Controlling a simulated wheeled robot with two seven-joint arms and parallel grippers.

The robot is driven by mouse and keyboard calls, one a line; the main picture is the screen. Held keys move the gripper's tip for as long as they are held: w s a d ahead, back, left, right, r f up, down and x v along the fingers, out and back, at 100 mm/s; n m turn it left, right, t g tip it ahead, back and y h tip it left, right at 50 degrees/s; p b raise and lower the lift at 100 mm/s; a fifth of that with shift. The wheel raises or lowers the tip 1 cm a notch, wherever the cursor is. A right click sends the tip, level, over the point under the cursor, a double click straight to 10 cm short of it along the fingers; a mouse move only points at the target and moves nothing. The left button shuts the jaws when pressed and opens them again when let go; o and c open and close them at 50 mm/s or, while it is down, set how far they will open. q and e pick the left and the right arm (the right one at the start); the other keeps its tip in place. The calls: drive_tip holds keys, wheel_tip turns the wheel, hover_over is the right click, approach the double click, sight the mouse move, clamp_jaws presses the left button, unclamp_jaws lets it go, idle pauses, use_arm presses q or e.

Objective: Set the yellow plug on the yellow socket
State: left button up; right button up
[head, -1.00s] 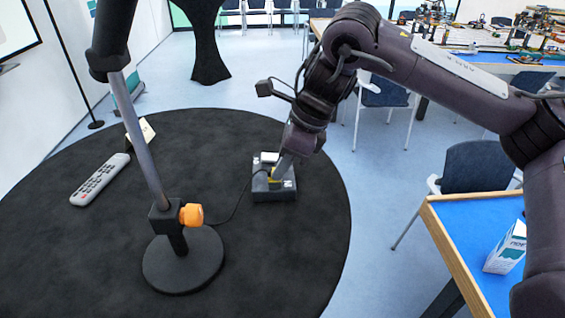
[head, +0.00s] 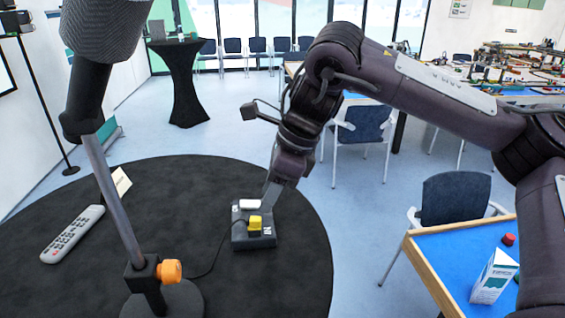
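A dark grey box (head: 239,242) stands on the round black table. A small yellow block, the yellow plug (head: 255,223), sits upright on the box's top, right of its middle; a dark cord runs off to the left nearby. The yellow socket is not distinct; it may be hidden under the plug. My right gripper (head: 267,206) points down just above and behind the plug, near a white piece (head: 249,204) on the box's back. I see no contact with the plug. Its fingers overlap in this view, so the gap is not visible. My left gripper is out of view.
A stand with a slanted pole and orange knob (head: 169,271) rises at the left of the box. A remote (head: 72,234) and a white card (head: 121,181) lie farther left. A blue-topped table (head: 440,262) with a carton (head: 494,277) is at right.

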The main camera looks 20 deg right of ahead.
drive_tip(key=p+v, duration=0.1)
drive_tip(key=v, duration=0.5)
drive_tip(key=shift+r, duration=0.4)
